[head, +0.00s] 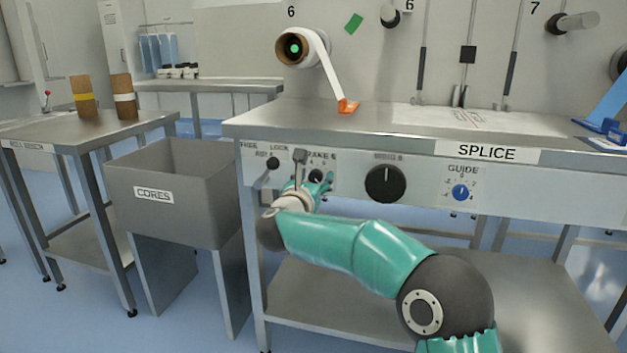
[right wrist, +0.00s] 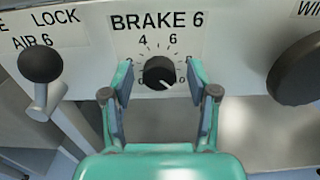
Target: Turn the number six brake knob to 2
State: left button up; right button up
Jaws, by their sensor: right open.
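The number six brake knob (right wrist: 159,73) is a small black round knob under the "BRAKE 6" label (right wrist: 158,20) in the right wrist view. Its white pointer line runs toward the lower right. The 4 and 6 marks show above it; the lower marks at its sides are partly hidden by the fingers. In the head view the knob (head: 316,175) is partly behind the gripper. My right gripper (right wrist: 160,78) is open, one finger on each side of the knob, with gaps visible. It also shows in the head view (head: 311,184). My left gripper is out of view.
A black ball-ended lever (right wrist: 41,65) stands left of the knob. A larger black knob (head: 385,183) and the blue guide knob (head: 460,192) sit to the right on the same panel. The grey cores bin (head: 180,205) stands left of the splice table (head: 375,122).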

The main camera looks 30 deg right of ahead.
jog(key=shift+w+d, duration=0.1)
jog(key=shift+c, duration=0.3)
grip_shut()
